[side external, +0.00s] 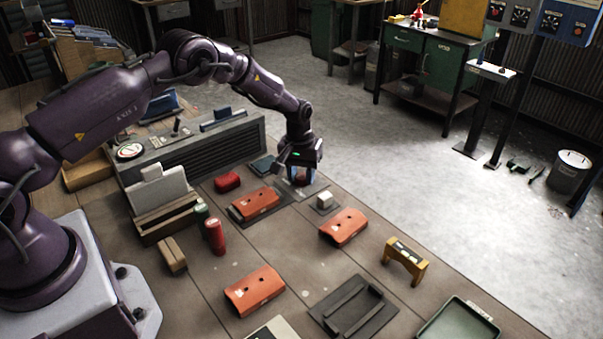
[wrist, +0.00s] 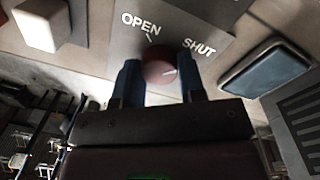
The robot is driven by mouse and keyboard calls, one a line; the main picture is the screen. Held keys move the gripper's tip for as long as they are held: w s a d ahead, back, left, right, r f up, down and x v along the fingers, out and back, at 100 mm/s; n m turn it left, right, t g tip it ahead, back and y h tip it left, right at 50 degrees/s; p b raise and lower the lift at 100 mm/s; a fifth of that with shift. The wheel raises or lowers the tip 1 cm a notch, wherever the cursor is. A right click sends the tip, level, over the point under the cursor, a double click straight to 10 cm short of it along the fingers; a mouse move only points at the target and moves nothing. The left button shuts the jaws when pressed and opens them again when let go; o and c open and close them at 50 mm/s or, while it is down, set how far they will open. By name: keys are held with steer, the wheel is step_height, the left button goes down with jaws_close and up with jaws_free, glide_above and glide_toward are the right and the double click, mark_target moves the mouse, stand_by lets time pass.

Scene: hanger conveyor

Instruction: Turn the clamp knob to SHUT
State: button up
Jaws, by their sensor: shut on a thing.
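The clamp knob (wrist: 156,70) is a round, dark red knob on a grey plate (wrist: 205,20) lettered OPEN and SHUT in the wrist view.
A white block (side external: 325,200) stands close to the right of my gripper, and a dark blue-grey pad (side external: 263,164) lies to its left. Orange covers (side external: 344,227), a red block (side external: 227,181) and a yellow stand (side external: 405,258) are on the table.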

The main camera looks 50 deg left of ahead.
mark_target(299, 175)
steer(key=shift+r, duration=0.1)
steer(key=o, duration=0.9)
steer(key=shift+o, duration=0.2)
step_height(299, 175, up, 13)
steer(key=shift+s+a, duration=0.2)
steer(key=shift+a, duration=0.1)
